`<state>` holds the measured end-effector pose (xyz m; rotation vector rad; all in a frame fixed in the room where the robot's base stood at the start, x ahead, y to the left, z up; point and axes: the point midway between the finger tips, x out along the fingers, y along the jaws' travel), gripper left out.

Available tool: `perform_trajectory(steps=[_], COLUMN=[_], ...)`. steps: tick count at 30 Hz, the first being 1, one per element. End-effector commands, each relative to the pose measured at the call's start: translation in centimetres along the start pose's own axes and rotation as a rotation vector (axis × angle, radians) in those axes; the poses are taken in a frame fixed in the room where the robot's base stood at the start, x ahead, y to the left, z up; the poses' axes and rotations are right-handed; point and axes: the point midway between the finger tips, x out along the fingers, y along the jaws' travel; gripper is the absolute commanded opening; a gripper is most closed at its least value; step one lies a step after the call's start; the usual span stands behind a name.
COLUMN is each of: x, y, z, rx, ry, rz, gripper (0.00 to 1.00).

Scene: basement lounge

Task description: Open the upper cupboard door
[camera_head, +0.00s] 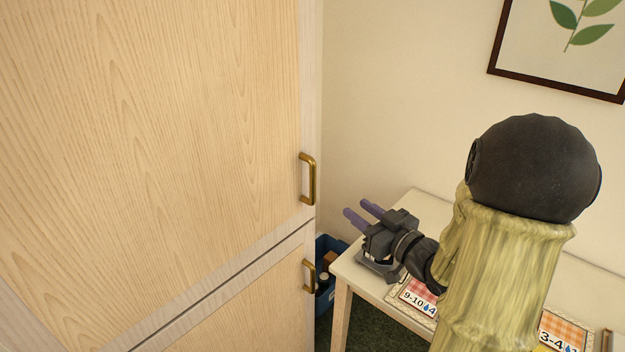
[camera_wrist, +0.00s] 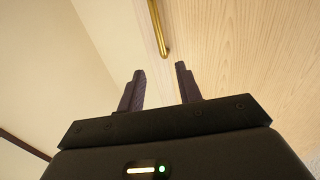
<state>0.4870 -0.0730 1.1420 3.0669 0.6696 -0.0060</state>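The upper cupboard door (camera_head: 160,130) is pale wood and fills the left of the head view. It is shut. Its brass bar handle (camera_head: 311,180) stands upright near the door's right edge. My gripper (camera_head: 361,211) is to the right of the handle and apart from it, above the side table, with two purple fingers pointing left. In the wrist view my gripper (camera_wrist: 160,75) is open and empty. The handle (camera_wrist: 158,30) shows beyond the fingertips there, roughly between them, with the upper door (camera_wrist: 230,60) to its right.
A lower door (camera_head: 240,310) with its own brass handle (camera_head: 309,275) sits below. A white side table (camera_head: 345,270) with printed cards (camera_head: 420,297) stands at right under my arm. A blue bin (camera_head: 325,246) is between cupboard and table. A framed leaf picture (camera_head: 510,72) hangs on the wall.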

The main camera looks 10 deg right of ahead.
Motion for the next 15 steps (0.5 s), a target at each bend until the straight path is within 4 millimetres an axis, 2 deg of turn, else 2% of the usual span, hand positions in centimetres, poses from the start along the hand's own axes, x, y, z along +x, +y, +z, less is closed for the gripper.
perform_trajectory(steps=[10,15], x=[0.1,1.2], y=[-0.1,-0.1], z=[-0.1,-0.2], rx=[0.000,0.000], ry=[0.005,0.005], rz=[-0.004,-0.006], gripper=[0.35,0.35])
